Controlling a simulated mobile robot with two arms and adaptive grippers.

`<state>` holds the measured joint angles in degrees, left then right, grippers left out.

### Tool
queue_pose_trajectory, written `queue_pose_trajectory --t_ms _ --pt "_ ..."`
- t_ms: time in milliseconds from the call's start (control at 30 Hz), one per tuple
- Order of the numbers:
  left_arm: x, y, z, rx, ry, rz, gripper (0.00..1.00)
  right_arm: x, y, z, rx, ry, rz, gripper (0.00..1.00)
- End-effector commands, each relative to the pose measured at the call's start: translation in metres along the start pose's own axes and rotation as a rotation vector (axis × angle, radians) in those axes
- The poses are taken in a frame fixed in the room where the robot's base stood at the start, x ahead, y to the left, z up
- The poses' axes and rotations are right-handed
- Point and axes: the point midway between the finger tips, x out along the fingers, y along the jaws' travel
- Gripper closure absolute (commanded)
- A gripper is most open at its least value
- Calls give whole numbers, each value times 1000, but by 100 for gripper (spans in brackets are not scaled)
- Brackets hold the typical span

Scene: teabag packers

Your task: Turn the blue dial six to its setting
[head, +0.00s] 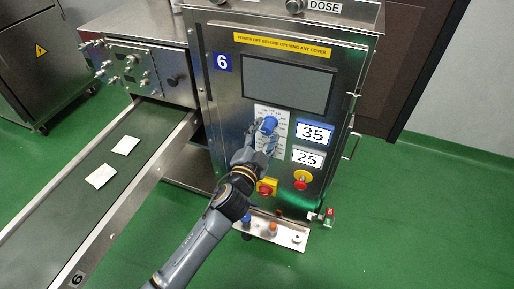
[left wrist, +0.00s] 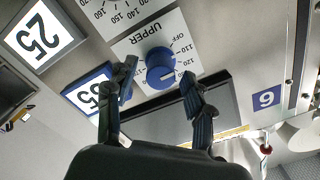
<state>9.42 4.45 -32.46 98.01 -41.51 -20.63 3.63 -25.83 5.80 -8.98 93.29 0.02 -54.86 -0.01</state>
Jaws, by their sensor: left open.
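The blue dial (head: 269,124) is a round knob on a white scale plate on the front of the steel machine marked 6. In the left wrist view the blue dial (left wrist: 160,67) sits under the word UPPER, with numbers around it. My left gripper (head: 263,133) is at the panel, just in front of the dial. In the left wrist view the left gripper (left wrist: 159,76) is open, with one finger on each side of the dial. I cannot tell whether the fingers touch it. The lower part of the scale plate is hidden behind the gripper in the head view. My right gripper is not in view.
A blue-framed sign 35 (head: 315,132) and a grey-framed sign 25 (head: 308,157) are right of the dial. A dark screen (head: 285,84) is above. A conveyor (head: 120,185) carries white packets at left.

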Motion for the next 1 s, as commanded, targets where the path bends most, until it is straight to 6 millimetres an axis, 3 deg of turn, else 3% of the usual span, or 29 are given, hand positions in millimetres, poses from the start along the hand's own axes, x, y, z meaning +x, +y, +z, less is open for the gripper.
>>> queue_pose_trajectory --t_ms 300,500,1000 --pt "-69 1 1 -2 -2 3 47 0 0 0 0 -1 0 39" --pt "-96 1 1 -1 -1 1 47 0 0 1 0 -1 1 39" --pt "-104 0 0 0 -1 0 47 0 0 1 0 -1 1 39"
